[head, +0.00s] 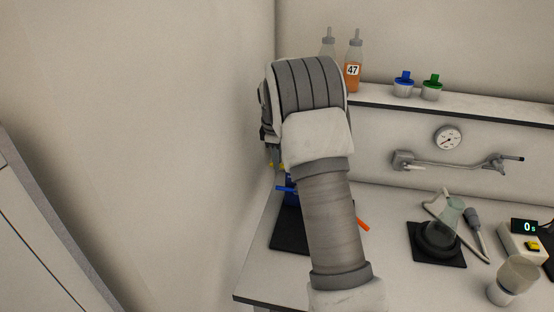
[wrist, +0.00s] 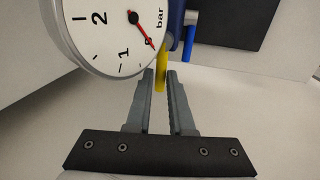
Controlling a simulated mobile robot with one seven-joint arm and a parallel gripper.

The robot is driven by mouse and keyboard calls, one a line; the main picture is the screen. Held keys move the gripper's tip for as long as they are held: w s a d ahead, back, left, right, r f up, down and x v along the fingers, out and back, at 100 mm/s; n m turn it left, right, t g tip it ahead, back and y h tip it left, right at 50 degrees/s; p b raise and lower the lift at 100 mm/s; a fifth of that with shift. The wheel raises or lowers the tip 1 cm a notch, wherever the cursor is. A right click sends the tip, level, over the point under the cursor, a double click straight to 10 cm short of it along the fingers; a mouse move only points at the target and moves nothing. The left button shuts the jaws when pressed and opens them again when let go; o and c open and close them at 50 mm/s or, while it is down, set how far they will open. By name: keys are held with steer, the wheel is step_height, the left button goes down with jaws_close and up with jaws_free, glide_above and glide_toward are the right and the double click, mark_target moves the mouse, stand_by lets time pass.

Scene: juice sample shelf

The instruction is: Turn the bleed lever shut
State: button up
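In the wrist view a yellow lever (wrist: 162,52) stands between the tips of my gripper (wrist: 161,80). I take this lever for the bleed lever; no label shows. A round white gauge (wrist: 105,30) marked "bar" is just left of it, its needle near the low end of the scale. A blue body (wrist: 176,14) and a blue lever (wrist: 188,42) are beside it.
An orange lever (head: 362,224) sticks out right of my arm above a black mat (head: 290,237). A shelf (head: 480,109) holds bottles and capped cups. A wall pipe (head: 450,163) and gauge (head: 448,138) are right. The left wall is close.

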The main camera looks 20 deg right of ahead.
steer(key=o, duration=0.3)
steer(key=shift+o, duration=0.2)
step_height(320, 180, up, 17)
steer(key=s+a, duration=0.2)
steer(key=shift+s, duration=0.4)
